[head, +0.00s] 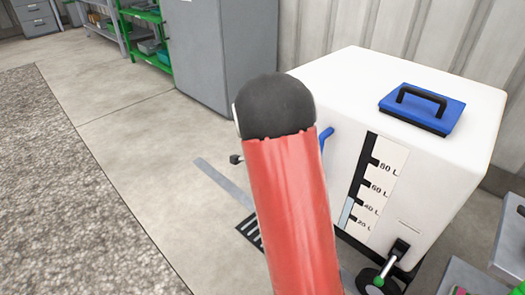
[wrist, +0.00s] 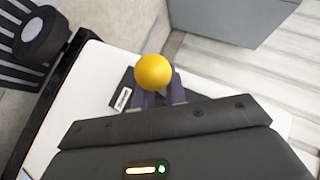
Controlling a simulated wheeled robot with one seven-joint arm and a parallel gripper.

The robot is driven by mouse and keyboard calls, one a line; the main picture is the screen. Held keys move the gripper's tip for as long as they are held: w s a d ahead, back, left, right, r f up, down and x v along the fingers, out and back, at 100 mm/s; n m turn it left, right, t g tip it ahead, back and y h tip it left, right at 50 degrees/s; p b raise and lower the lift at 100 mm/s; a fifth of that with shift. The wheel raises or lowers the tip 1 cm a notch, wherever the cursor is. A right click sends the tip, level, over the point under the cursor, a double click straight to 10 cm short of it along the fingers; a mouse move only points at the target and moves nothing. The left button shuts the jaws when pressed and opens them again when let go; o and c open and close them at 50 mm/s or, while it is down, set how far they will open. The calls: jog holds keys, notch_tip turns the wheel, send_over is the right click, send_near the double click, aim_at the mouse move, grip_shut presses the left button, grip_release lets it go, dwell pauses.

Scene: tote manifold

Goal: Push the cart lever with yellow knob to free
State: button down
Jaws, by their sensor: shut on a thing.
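The yellow knob (wrist: 153,72) shows near the middle of the wrist view as a round ball. My gripper (wrist: 160,92) has its purple fingers at the knob's lower side, shut on the lever with the yellow knob. The lever's shaft and its pivot are hidden by the fingers and the dark body of my gripper. A small white label (wrist: 122,98) lies on a dark plate left of the fingers, its text too small to read. In the head view, the yellow knob and my gripper do not show.
A white tank (head: 440,165) with a blue lid (head: 421,109), a litre scale (head: 380,180) and a green-knobbed lever (head: 379,281) stands at the right in the head view. A grey cabinet (head: 222,50) and green shelves (head: 150,38) stand behind. Floor at the left is clear.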

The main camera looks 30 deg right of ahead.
jog(key=shift+d+r+m+g+y+p, duration=0.25)
jog(key=shift+r+m+g+y+p, duration=0.3)
jog(key=shift+r+y+p, duration=0.3)
jog(key=shift+d+r+m+g+y+p, duration=0.15)
jog(key=shift+r+m+g+y+p, duration=0.25)
jog(key=shift+p, duration=0.55)
jog(key=y+p, duration=0.1)
jog(key=p, duration=0.1)
jog(key=r+p, duration=0.1)
jog(key=p, duration=0.1)
jog(key=shift+w+d+r+m+g+y+p, duration=0.15)
jog(key=shift+m+g+y+p, duration=0.1)
jog(key=shift+y+p, duration=0.15)
jog(key=shift+p, duration=0.7)
jog(key=shift+y+p, duration=0.25)
jog(key=shift+p, duration=0.05)
jog(key=shift+w, duration=0.1)
jog(key=c, duration=1.4)
grip_release()
jog(key=shift+c, duration=0.2)
